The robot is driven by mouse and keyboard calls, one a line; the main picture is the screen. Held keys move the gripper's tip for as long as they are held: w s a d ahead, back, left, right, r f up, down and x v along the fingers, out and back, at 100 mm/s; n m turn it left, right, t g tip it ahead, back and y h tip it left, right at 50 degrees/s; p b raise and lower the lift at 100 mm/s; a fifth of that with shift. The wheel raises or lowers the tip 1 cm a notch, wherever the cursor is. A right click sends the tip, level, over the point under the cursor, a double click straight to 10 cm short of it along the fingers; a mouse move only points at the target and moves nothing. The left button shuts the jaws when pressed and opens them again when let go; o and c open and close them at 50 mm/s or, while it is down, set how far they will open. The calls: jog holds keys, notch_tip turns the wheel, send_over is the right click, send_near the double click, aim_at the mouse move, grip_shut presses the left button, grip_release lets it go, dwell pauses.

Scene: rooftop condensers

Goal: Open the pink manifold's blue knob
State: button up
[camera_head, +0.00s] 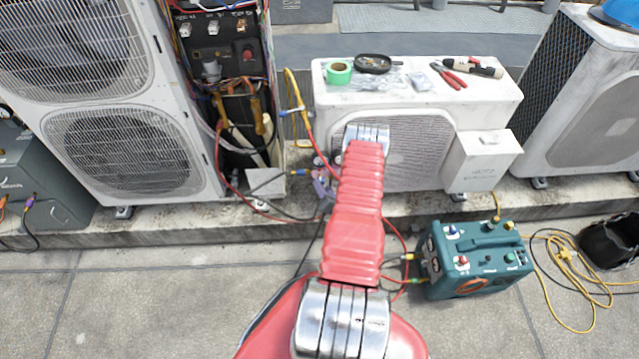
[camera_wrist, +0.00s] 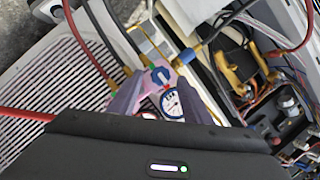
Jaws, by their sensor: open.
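The pink manifold (camera_wrist: 171,82) shows in the wrist view, with a blue knob (camera_wrist: 160,75) and a round white-faced gauge (camera_wrist: 173,103). In the head view the manifold (camera_head: 322,187) is small and partly hidden beside my red arm. My gripper (camera_wrist: 160,79) is open, its two grey fingers reaching toward the manifold from below in the wrist view. The blue knob appears between the fingertips; I cannot tell whether they touch it. My gripper is hidden behind my arm in the head view.
Red, yellow and dark hoses run around the manifold. The open electrical panel (camera_head: 222,60) stands to its left in the head view, and a white condenser (camera_head: 408,145) with tools on top lies behind. A teal recovery machine (camera_head: 473,258) sits on the paving at right.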

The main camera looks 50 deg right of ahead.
aim_at(320, 179)
jog(key=shift+x, duration=2.4)
jog(key=shift+c, duration=0.2)
jog(key=c, duration=0.9)
jog(key=shift+a, duration=0.3)
jog(key=shift+c, duration=0.5)
jog(key=shift+d, duration=0.15)
